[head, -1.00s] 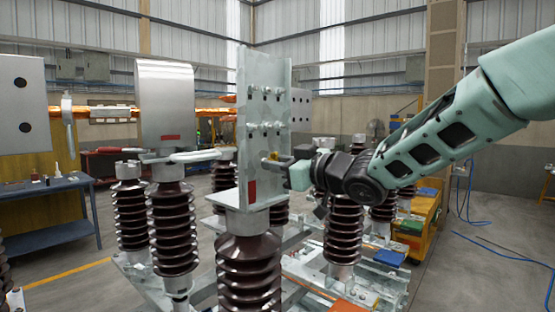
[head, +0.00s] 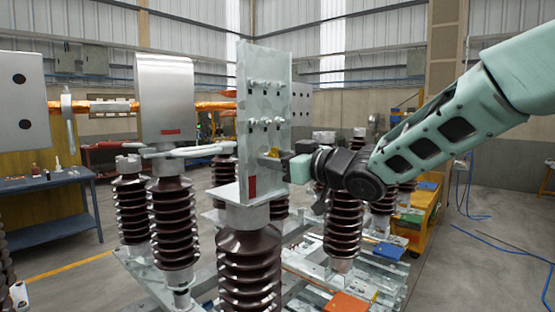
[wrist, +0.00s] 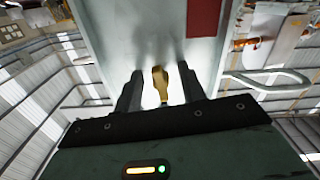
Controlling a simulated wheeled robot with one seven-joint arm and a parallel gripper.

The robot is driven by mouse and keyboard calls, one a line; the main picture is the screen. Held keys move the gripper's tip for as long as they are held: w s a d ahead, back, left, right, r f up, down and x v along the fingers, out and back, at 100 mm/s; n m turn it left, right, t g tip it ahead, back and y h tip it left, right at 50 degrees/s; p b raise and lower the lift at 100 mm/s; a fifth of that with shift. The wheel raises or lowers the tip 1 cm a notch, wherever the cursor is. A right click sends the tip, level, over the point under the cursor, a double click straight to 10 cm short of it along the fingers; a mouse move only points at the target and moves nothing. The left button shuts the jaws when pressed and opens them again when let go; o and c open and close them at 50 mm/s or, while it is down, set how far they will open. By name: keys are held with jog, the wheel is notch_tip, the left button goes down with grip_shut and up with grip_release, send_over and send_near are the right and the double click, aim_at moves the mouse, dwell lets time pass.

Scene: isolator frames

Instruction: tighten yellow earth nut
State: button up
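The yellow earth nut (wrist: 160,82) is a small brass-yellow piece against the pale metal plate (wrist: 130,25) in the wrist view. My gripper (wrist: 159,76) has one finger on each side of it, with a visible gap on both sides. The fingers are open and their tips are close to the plate; I cannot tell whether they touch it.
Several bolts (head: 265,122) stick out of the plate above. Brown ribbed insulators (head: 248,270) stand below and around it. Another metal plate (head: 164,95) stands to the left. A blue workbench (head: 45,195) is at the far left. The floor at the right is open, with blue hoses (head: 500,250).

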jog(key=shift+d, duration=0.1)
jog(key=b+v, duration=0.5)
jog(key=v, duration=1.2)
jog(key=shift+s, duration=0.2)
jog(key=shift+d, duration=0.1)
